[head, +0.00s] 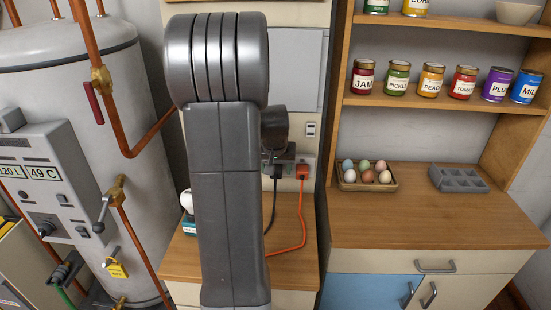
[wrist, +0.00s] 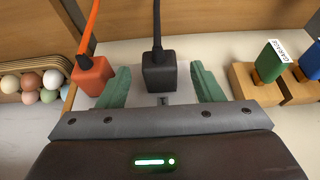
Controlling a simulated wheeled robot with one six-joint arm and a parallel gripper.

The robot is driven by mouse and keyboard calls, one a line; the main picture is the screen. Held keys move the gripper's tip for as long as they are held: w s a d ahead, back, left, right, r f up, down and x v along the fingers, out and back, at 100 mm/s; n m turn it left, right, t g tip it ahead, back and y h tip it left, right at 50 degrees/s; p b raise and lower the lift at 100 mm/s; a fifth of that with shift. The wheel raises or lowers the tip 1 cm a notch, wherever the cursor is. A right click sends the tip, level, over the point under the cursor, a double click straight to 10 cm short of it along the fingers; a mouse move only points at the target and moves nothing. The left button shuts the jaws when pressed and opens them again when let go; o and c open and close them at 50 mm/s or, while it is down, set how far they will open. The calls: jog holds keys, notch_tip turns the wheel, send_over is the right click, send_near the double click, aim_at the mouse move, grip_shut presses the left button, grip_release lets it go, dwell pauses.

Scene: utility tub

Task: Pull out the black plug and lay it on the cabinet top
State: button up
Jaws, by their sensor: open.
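The black plug (wrist: 159,74) sits in a pale socket panel, its black cable running to the picture's top in the wrist view. In the head view the plug (head: 277,171) is partly hidden by my arm, and its cable hangs down toward the wooden cabinet top (head: 292,262). My gripper (wrist: 161,88) is open, with one green finger on each side of the black plug. Gaps show between the fingers and the plug. The finger tips are hidden in the head view.
An orange plug (wrist: 92,76) with an orange cable is close beside one finger. Wooden blocks (wrist: 256,88) with green and blue tagged pieces stand to the right in the wrist view. An egg tray (head: 367,184) and a grey tray (head: 459,179) sit on the right-hand counter.

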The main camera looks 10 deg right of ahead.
jog(key=shift+w+f, duration=0.15)
jog(key=shift+f, duration=0.4)
jog(key=c, duration=1.1)
jog(key=shift+s+a+b, duration=0.2)
jog(key=shift+s, duration=0.55)
jog(key=shift+s+a+b, duration=0.2)
jog(key=shift+s+b, duration=0.05)
jog(key=shift+s, duration=0.45)
jog(key=shift+s+a+b, duration=0.2)
jog(key=shift+s, duration=0.55)
